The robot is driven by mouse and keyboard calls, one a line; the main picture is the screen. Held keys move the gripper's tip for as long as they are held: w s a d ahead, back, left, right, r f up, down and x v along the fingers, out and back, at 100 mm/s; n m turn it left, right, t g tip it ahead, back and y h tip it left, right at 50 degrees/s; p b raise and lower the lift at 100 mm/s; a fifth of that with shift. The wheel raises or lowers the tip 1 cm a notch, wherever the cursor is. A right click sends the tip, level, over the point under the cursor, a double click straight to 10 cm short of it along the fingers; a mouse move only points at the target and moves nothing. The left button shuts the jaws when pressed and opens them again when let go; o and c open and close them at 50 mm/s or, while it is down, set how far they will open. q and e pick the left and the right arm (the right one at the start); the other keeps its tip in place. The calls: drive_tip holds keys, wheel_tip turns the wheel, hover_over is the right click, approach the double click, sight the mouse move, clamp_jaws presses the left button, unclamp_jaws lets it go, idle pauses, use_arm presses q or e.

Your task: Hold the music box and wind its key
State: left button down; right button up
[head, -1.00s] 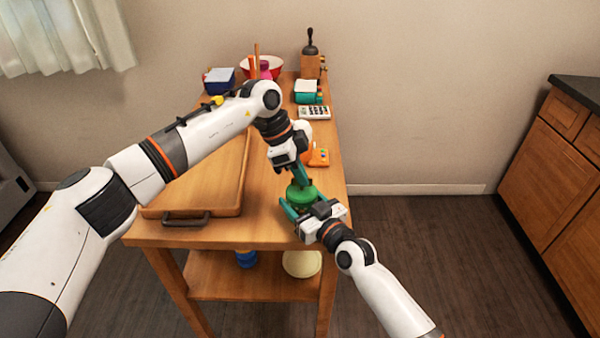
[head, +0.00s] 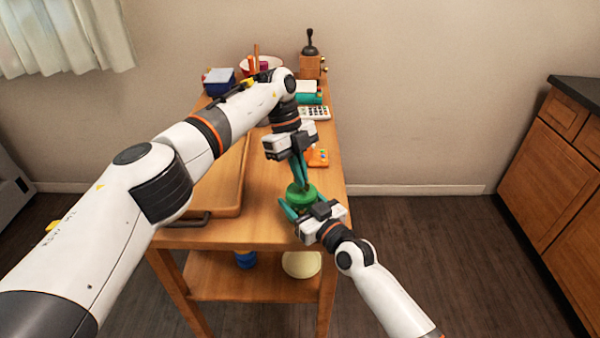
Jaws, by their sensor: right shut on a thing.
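The music box (head: 300,196) is a round green thing near the front right corner of the wooden table. My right gripper (head: 302,208) is shut on it from the front, with one teal finger showing along its left side. My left gripper (head: 301,184) points down from above, its teal fingertips at the top middle of the music box. Its two fingers look close together, but I cannot tell whether they are shut or on something. The key is not visible; the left fingertips cover the place at the top.
A wooden tray (head: 222,205) with a dark handle lies left of the music box, partly under my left arm. An orange toy (head: 318,157), a calculator (head: 316,113), a blue box (head: 218,80) and a coffee grinder (head: 310,62) stand farther back. The floor right of the table is free.

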use_arm(q)
drive_tip(key=shift+m, duration=0.6)
drive_tip(key=c, duration=1.6)
unclamp_jaws()
